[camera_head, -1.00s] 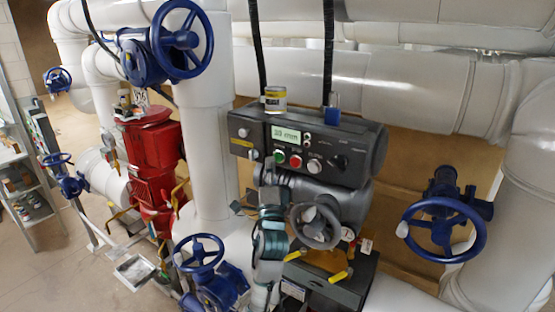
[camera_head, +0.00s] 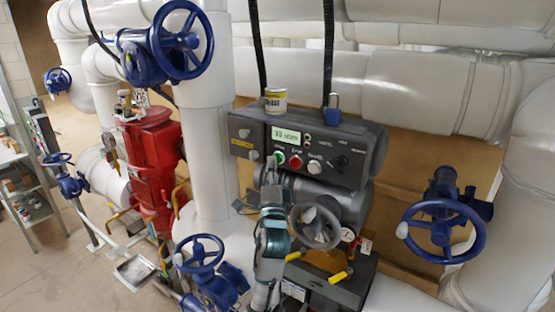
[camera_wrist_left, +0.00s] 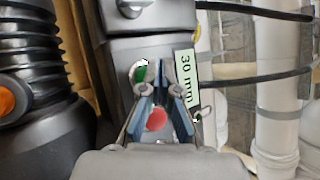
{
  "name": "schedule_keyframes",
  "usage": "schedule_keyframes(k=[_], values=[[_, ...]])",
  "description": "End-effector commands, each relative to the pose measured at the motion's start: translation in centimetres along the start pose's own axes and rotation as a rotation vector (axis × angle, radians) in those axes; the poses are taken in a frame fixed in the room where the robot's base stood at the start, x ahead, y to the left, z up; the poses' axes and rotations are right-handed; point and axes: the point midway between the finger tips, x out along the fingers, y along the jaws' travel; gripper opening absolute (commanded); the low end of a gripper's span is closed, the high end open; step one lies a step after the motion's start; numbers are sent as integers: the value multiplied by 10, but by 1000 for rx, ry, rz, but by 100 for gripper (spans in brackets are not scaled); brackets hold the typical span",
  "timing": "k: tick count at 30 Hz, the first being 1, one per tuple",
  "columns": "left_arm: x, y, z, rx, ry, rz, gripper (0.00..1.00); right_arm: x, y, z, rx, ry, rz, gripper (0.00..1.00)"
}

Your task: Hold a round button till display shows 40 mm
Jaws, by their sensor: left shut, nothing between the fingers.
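A dark control box (camera_head: 350,150) carries a lit display (camera_head: 286,135), which reads 30 mm in the left wrist view (camera_wrist_left: 185,78). Below the display are round green (camera_head: 280,157), red (camera_head: 296,161) and white (camera_head: 314,167) buttons. The left wrist view also shows the green button (camera_wrist_left: 139,74) and red button (camera_wrist_left: 156,121). My left gripper (camera_head: 272,168) is shut and empty, its tips at the green button's edge; they also show in the left wrist view (camera_wrist_left: 162,66). I cannot tell whether they touch it. My right gripper is not in view.
A grey handwheel (camera_head: 315,226) stands close right of my left arm. Blue valve wheels (camera_head: 443,224) and white pipes surround the box.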

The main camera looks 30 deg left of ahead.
Motion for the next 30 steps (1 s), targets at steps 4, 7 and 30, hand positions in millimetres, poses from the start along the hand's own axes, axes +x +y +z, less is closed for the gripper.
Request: schedule_keyframes(k=[4, 7, 30], values=[[0, 0, 0, 0, 0, 0, 0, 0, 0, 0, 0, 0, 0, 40], [0, 0, 0, 0, 0, 0, 0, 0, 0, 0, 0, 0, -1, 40], [6, 5, -4, 0, 1, 0, 0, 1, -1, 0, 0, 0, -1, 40]])
